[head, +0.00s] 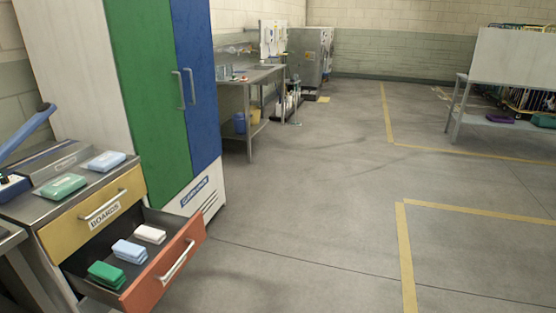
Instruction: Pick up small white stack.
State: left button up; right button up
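The small white stack (149,234) lies in the open orange drawer (163,270), towards the back right of its inside. A light blue stack (129,251) lies in front of it to the left, and a green stack (106,275) lies further forward. The three stacks sit in a row with small gaps between them. Neither of my grippers is in the head view.
A closed yellow drawer (92,213) marked "BOARDS" is above the open one. A green pack (62,187) and a light blue pack (107,161) lie on the counter top. A cabinet with green (150,90) and blue doors stands behind. The floor (310,200) to the right is clear.

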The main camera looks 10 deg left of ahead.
aim_at(151, 235)
jog(key=u, duration=1.25)
